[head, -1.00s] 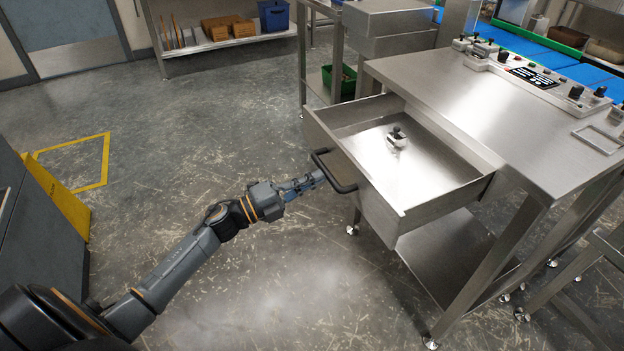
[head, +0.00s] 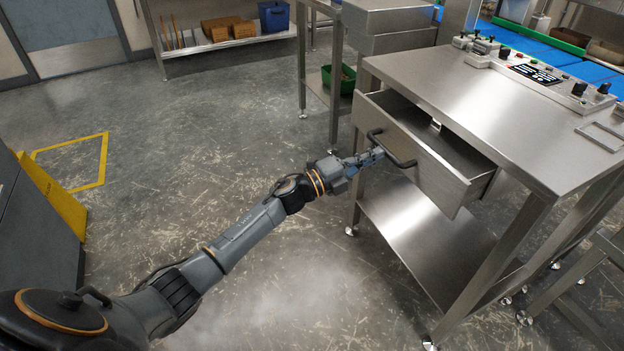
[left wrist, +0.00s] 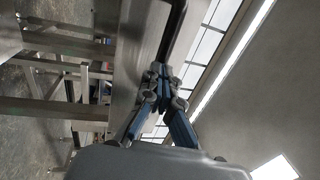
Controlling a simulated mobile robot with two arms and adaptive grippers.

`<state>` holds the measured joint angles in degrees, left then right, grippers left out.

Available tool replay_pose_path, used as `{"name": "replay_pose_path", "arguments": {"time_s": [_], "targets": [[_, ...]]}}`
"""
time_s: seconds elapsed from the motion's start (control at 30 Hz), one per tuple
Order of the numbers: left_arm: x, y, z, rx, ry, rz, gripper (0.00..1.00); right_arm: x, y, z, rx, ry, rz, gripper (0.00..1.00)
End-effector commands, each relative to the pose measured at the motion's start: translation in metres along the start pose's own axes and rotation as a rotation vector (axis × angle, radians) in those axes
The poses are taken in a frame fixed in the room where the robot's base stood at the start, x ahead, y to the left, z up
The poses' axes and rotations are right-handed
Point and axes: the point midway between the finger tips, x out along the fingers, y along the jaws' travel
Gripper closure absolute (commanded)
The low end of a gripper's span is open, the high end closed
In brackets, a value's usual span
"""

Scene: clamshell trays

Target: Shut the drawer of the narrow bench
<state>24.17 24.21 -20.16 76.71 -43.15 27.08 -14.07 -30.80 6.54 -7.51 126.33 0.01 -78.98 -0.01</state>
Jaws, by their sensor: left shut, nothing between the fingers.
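The narrow steel bench (head: 480,92) stands at the right in the head view. Its drawer (head: 425,160) is partly open, sticking out a short way from under the top. A dark bar handle (head: 392,150) is on the drawer front. My left gripper (head: 378,153) is shut and empty, with its fingertips at the drawer front by the handle. In the left wrist view the shut fingers (left wrist: 160,75) point at the drawer front beside the dark handle (left wrist: 174,30). Whether they touch is hard to tell. My right gripper is not in view.
A control panel (head: 530,72) sits along the bench's back edge. A steel lower shelf (head: 430,235) is under the drawer. A green bin (head: 345,79) stands on a neighbouring stand. A yellow sign (head: 50,195) is at the left. The floor in front of the drawer is clear.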

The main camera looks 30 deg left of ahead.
Motion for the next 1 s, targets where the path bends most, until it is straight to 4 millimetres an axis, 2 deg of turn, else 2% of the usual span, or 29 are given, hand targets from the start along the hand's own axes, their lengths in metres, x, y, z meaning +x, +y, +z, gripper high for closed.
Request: {"name": "replay_pose_path", "arguments": {"time_s": [0.1,0.27,0.4,0.6,1.0], "targets": [[0.024,0.006,0.0,0.001,0.001,-0.003,1.0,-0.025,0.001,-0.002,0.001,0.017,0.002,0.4],[0.05,0.012,0.0,0.0,0.001,-0.002,1.0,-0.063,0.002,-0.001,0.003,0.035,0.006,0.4],[0.068,0.015,0.001,0.0,0.0,-0.001,1.0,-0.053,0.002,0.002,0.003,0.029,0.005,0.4],[0.081,0.016,0.001,0.0,0.0,0.0,1.0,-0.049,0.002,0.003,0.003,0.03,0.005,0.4],[0.086,0.013,0.001,0.001,-0.003,-0.004,1.0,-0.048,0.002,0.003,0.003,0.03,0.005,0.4]]}}
